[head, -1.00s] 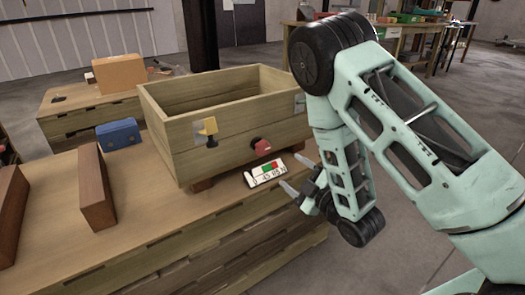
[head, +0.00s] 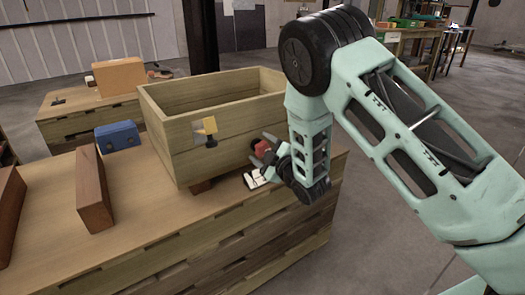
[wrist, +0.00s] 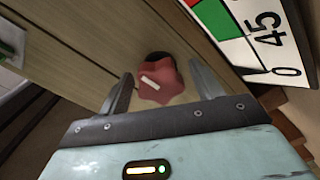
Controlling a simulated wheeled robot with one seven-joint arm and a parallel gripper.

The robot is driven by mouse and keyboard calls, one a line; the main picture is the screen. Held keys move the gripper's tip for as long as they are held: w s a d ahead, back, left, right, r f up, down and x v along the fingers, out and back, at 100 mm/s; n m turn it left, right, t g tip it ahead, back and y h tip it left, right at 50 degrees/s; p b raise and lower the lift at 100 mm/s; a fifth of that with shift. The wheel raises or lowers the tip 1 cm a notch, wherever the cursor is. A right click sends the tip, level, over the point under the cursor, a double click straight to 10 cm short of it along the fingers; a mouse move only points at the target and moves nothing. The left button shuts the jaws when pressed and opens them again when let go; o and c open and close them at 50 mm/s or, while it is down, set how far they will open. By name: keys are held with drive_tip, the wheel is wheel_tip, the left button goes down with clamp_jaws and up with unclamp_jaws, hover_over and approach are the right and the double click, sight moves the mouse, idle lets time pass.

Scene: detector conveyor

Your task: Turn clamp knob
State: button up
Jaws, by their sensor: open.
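The clamp knob is a red lobed knob (wrist: 157,82) with a white mark line, on the front wall of a wooden box (head: 215,140). In the head view the red knob (head: 262,149) is partly covered by my gripper (head: 262,156). In the wrist view my gripper (wrist: 160,92) is open, with one finger on each side of the knob. Gaps show between the fingers and the knob. A white plate with red and green fields and numbers (wrist: 262,42) is beside the knob; in the head view my gripper partly hides it.
A blue block (head: 118,136) and reddish-brown bars (head: 93,188) lie on the wooden bench (head: 150,220) to the left. The bench top in front of the box is clear.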

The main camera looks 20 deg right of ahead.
drive_tip(key=c, duration=1)
drive_tip(key=shift+m, duration=0.4)
drive_tip(key=m, duration=0.7)
drive_tip(key=shift+m+b, duration=0.3)
drive_tip(key=shift+b, duration=0.05)
drive_tip(key=m, duration=0.4)
drive_tip(key=shift+d, duration=0.1)
drive_tip(key=shift+m, duration=2.1)
